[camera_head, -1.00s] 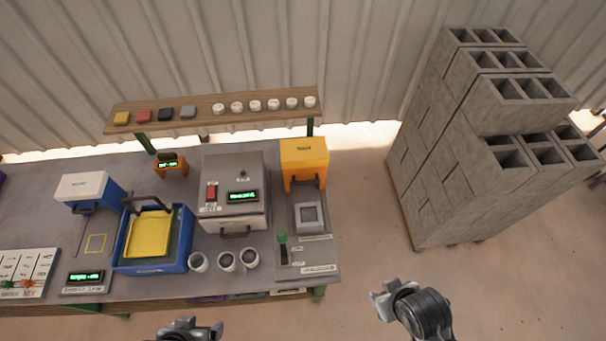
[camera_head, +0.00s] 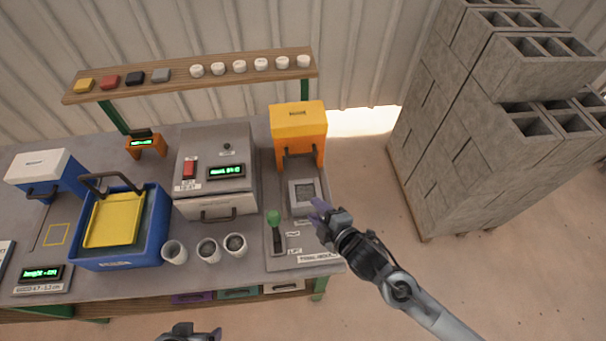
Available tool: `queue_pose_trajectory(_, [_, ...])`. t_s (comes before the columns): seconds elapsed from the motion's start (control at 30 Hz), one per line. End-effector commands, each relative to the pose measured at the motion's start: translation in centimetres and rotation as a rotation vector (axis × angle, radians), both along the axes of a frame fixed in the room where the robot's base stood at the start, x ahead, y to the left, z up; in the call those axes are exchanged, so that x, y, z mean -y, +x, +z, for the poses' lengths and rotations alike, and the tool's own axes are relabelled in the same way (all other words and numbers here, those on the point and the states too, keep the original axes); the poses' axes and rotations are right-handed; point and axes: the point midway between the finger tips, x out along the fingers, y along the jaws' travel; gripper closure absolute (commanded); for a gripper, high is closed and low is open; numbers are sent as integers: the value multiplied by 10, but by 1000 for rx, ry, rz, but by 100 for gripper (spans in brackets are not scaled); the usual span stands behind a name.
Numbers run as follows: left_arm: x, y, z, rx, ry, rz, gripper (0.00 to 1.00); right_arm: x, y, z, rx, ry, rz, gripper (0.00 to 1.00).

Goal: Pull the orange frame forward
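The orange frame (camera_head: 298,124) stands at the back right of the bench, with a dark handle on its front. A grey square mould plate (camera_head: 301,197) lies on the bench in front of it. My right gripper (camera_head: 318,210) is at the bench's right edge, just in front of the mould plate and apart from the orange frame.
A green-knobbed lever (camera_head: 274,220) stands left of my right gripper. The grey machine (camera_head: 215,165), three white cups and a blue tub (camera_head: 155,235) fill the bench's middle. A shelf (camera_head: 190,72) spans the back. Concrete blocks (camera_head: 480,130) are stacked at right.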

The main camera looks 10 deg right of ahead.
Motion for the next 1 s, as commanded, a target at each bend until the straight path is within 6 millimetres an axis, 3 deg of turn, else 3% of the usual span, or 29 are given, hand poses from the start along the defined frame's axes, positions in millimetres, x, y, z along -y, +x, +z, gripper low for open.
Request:
queue_pose_trajectory(0.03, [0, 0, -38, 1, 0, 0, 12, 4, 17, -27, 50, -42, 23, 60])
queue_pose_trajectory(0.1, [0, 0, -61, 1, 0, 0, 12, 9, 35, -37, 98, -85, 43, 60])
queue_pose_trajectory(0.23, [0, 0, -96, 1, 0, 0, 12, 21, 64, -47, 168, -160, 56, 60])
queue_pose_trajectory(0.4, [0, 0, -126, 1, 0, -1, 12, 32, 90, -36, 251, -215, 59, 60])
queue_pose_trajectory(0.63, [0, 0, -139, 2, 0, -1, 12, 37, 108, -17, 309, -228, 49, 60])
queue_pose_trajectory(1.0, [0, 1, -141, 4, 0, -1, 12, 21, 153, -23, 312, -225, 47, 60])
